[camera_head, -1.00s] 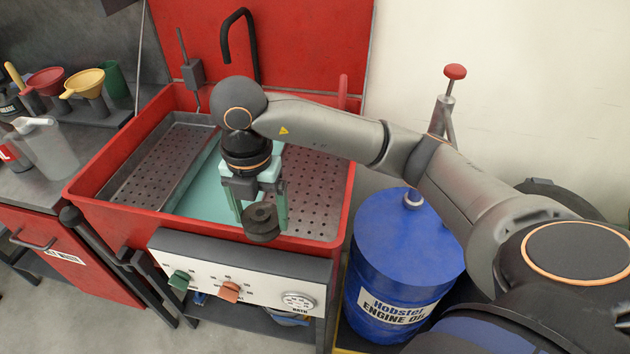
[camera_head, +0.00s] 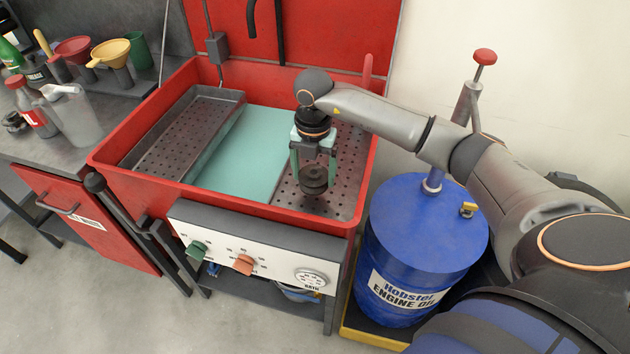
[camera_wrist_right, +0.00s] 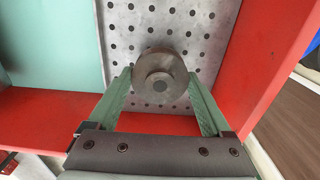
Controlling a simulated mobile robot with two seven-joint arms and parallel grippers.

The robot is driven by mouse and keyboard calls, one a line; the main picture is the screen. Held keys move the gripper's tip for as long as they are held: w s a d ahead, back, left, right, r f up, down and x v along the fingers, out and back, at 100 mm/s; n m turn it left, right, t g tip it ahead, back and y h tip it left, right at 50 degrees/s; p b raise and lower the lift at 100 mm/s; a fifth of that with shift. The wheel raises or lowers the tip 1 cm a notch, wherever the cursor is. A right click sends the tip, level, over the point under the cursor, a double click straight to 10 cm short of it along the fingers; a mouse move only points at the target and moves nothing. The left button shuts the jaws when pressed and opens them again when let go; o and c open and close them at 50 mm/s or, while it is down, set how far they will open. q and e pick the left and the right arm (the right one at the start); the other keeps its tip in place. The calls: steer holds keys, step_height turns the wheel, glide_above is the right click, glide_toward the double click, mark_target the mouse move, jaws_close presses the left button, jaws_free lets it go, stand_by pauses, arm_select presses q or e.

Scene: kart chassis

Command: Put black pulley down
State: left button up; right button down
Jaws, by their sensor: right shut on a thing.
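The black pulley (camera_head: 314,179) is a dark round disc held between the fingertips of my right gripper (camera_head: 314,170). It is over the perforated metal shelf (camera_head: 343,196) at the right side of the red wash basin. In the right wrist view, the pulley (camera_wrist_right: 160,78) sits between the two green fingers of the gripper (camera_wrist_right: 160,85), with the perforated shelf (camera_wrist_right: 190,22) behind it. I cannot tell whether the pulley touches the shelf. My left gripper is not in view.
The red basin (camera_head: 105,152) has teal liquid (camera_head: 245,155) in the middle and another perforated shelf (camera_head: 190,130) on the left. A blue oil drum (camera_head: 425,235) stands right of it. A bench with funnels (camera_head: 110,50) and bottles is at left.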

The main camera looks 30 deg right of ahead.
mark_target(315, 183)
steer(key=shift+w+d+f, duration=0.1)
steer(key=shift+d+f, duration=0.05)
steer(key=shift+f, duration=0.75)
steer(key=shift+w+d+f, duration=0.1)
steer(key=shift+f, duration=0.8)
steer(key=shift+f, duration=0.15)
jaws_free()
steer(key=shift+s, duration=0.1)
step_height(315, 183, up, 12)
steer(key=shift+r, duration=0.15)
